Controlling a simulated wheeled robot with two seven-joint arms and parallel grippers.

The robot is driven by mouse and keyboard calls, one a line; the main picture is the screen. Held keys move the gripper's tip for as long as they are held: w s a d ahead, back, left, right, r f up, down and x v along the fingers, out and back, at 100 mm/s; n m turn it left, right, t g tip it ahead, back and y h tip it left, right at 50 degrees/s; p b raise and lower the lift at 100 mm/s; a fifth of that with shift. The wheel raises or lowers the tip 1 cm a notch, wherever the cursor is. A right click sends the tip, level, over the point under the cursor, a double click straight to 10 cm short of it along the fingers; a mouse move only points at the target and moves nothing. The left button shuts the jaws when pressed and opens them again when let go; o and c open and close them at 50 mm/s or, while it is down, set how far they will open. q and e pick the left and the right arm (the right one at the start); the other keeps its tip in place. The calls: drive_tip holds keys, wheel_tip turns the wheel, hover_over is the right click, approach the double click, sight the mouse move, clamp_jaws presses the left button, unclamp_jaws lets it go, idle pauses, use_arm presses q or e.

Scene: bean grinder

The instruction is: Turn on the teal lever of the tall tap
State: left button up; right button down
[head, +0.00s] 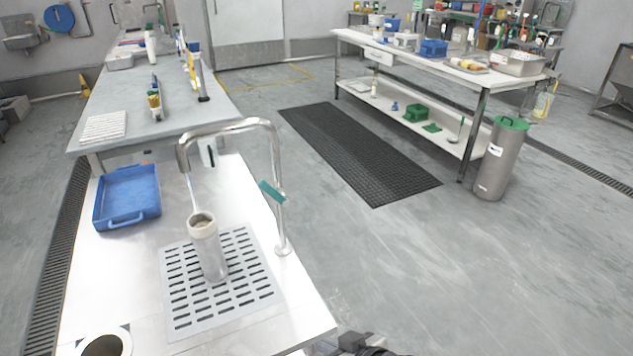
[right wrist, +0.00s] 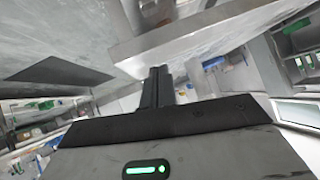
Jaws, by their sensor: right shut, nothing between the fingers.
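The tall tap (head: 233,128) is a chrome arch that stands at the right edge of the steel counter in the head view. Its teal lever (head: 271,191) sits on the upright pipe and tilts. A thin pale stream, which looks like water, runs from the spout to a grey cylindrical cup (head: 209,248) upright on the slotted drain grate (head: 180,318). My right gripper (head: 352,342) shows at the bottom edge, well below and apart from the lever. In the right wrist view its fingers (right wrist: 161,72) are together and empty. My left gripper is out of view.
A blue tray (head: 128,222) lies on the counter, left of the grate. A round opening (head: 104,345) is at the counter's front left. A grey table (head: 125,92) with bottles stands behind. The floor right of the counter is clear up to a black mat (head: 350,150).

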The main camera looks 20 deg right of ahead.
drive_tip(key=w+d+r+m+y+b, duration=0.1)
drive_tip(key=w+d+r, duration=0.15)
drive_tip(key=w, duration=0.35)
drive_tip(key=w+d+r+m+y+b, duration=0.1)
drive_tip(key=w+r+b, duration=0.15)
drive_tip(key=w, duration=0.35)
drive_tip(key=m+y+b, duration=0.2)
drive_tip(key=b, duration=0.1)
approach(274, 194)
drive_tip(key=d+f, duration=0.3)
drive_tip(key=d, duration=0.1)
wheel_tip(274, 194, up, 9)
drive_tip(key=d+m+y, duration=0.1)
drive_tip(key=d, duration=0.1)
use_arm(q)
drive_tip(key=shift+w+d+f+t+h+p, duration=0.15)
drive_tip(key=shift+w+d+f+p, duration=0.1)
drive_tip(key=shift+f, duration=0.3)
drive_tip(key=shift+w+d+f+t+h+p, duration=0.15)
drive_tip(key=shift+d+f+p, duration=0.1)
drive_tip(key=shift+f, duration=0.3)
use_arm(e)
drive_tip(key=w+a+f, duration=0.6)
drive_tip(key=a, duration=0.3)
drive_tip(key=shift+a+f, duration=0.15)
drive_tip(key=shift+a, duration=0.15)
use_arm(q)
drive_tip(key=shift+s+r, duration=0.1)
